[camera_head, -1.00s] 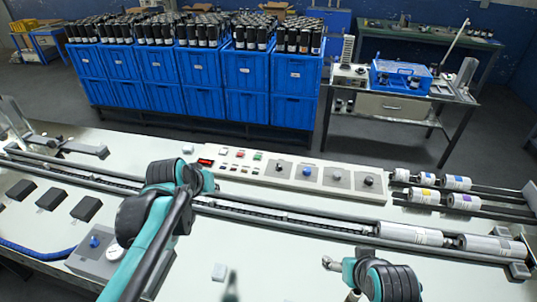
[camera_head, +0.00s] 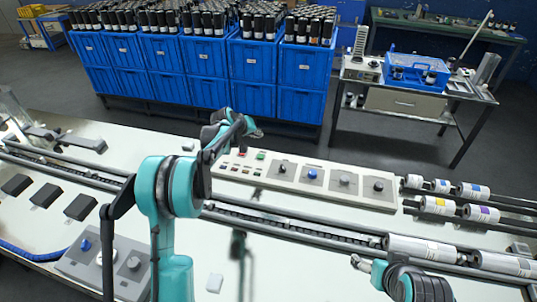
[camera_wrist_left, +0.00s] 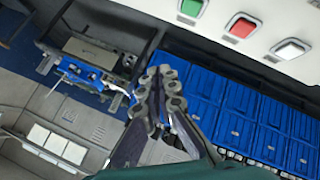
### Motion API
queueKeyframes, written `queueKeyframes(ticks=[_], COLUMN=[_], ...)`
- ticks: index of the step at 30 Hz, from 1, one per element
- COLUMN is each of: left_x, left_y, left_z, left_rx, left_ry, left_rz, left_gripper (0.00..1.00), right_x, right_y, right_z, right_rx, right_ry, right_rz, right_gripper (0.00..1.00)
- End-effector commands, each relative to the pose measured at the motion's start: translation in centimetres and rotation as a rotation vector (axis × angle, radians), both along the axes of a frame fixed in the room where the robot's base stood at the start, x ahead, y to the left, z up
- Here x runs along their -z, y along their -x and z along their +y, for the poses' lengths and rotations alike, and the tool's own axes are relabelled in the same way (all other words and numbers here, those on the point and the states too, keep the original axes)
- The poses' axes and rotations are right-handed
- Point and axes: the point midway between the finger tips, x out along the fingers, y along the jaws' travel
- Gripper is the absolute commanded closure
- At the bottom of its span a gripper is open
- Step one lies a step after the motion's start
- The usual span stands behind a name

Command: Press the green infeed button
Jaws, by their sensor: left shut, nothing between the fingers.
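The green button (camera_head: 261,155) sits on the pale control panel (camera_head: 330,195) in the head view, beside a red button (camera_head: 243,151). In the left wrist view the green button (camera_wrist_left: 191,8) is at the top edge, with the red button (camera_wrist_left: 242,26) and a white button (camera_wrist_left: 291,48) to its right. My left gripper (camera_head: 257,133) is above the panel's back left part, close to the green button in the picture. In the left wrist view its fingers (camera_wrist_left: 162,80) are shut and empty, apart from the buttons. My right gripper (camera_head: 358,262) is low at the front right; its jaws are unclear.
Blue crates (camera_head: 210,92) full of dark-capped bottles stand behind the bench. Dark conveyor rails (camera_head: 300,228) cross in front of the panel. Rolls (camera_head: 420,250) lie on the right. A grey box with a blue knob (camera_head: 85,244) is at the front left.

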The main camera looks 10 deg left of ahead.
Motion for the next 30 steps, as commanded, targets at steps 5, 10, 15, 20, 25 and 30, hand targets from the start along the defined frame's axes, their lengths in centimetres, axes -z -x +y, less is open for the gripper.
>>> queueKeyframes(ticks=[5, 10, 15, 20, 25, 30], left_x=[0.8, 0.8, 0.9, 1.5, 3.2, 5.6], left_y=[-0.8, -0.7, -0.7, -0.7, -0.7, -0.7], left_z=[0.3, 0.3, 0.3, 0.3, 0.3, 0.3], left_rx=[-0.006, -0.006, -0.005, -0.005, -0.005, -0.005], left_ry=[0.011, 0.011, 0.011, 0.011, 0.011, 0.011], left_rz=[-0.002, -0.002, -0.002, -0.002, -0.002, -0.002], left_gripper=[1.00, 1.00, 1.00, 1.00, 1.00, 1.00], right_x=[0.0, 0.0, 0.1, 0.5, 1.6, 3.2], right_y=[0.0, 0.0, 0.0, 0.0, 0.0, 0.0], right_z=[0.0, 0.0, 0.0, 0.0, 0.0, 0.0], right_rx=[0.000, 0.000, 0.000, 0.000, 0.000, 0.000], right_ry=[0.000, 0.000, 0.000, 0.000, 0.000, 0.000], right_rz=[0.000, 0.000, 0.000, 0.000, 0.000, 0.000], right_gripper=[0.22, 0.22, 0.22, 0.22, 0.22, 0.22])
